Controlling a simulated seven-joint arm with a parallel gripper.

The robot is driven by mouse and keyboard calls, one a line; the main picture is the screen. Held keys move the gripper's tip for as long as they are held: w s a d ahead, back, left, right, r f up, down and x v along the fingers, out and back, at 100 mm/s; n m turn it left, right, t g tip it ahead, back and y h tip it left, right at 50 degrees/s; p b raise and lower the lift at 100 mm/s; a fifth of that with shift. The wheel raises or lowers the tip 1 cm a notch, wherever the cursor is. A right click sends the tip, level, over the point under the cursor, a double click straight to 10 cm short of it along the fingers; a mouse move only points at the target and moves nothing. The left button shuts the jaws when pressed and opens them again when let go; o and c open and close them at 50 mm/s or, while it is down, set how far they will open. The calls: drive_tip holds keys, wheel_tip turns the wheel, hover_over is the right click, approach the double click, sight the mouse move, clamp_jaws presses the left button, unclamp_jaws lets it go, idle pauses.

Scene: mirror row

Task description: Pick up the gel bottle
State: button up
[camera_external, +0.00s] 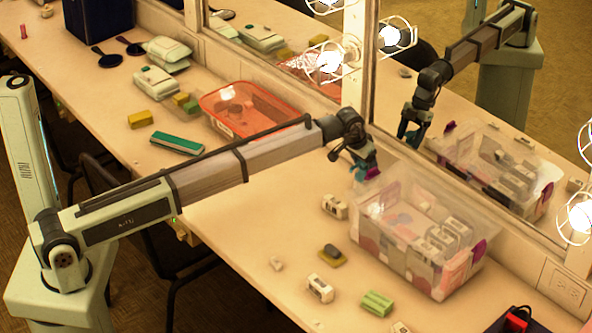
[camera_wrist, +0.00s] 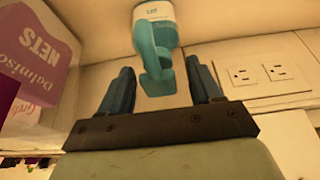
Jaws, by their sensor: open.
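The gel bottle (camera_wrist: 155,45) appears in the wrist view as a teal bottle with a white label, just beyond and partly between my fingertips. Its narrow teal end reaches down between the fingers, and its upper part runs toward the top edge of the frame. My gripper (camera_wrist: 158,72) is open, one dark finger on each side of that end, with a visible gap on both sides. In the external view, my gripper (camera_external: 359,162) is low by the mirror at the left end of a clear bin; I cannot clearly separate the bottle from my fingers there.
The clear bin (camera_external: 447,287), holding several white boxes, stands right beside my gripper. A purple-and-white box (camera_wrist: 30,55) fills the left of the wrist view. A red bin (camera_external: 262,123) sits further back. The mirror (camera_external: 520,90) runs along the counter. Bare counter (camera_external: 255,215) lies in front.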

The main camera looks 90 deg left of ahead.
drive_tip(key=shift+c, duration=0.5)
clamp_jaws()
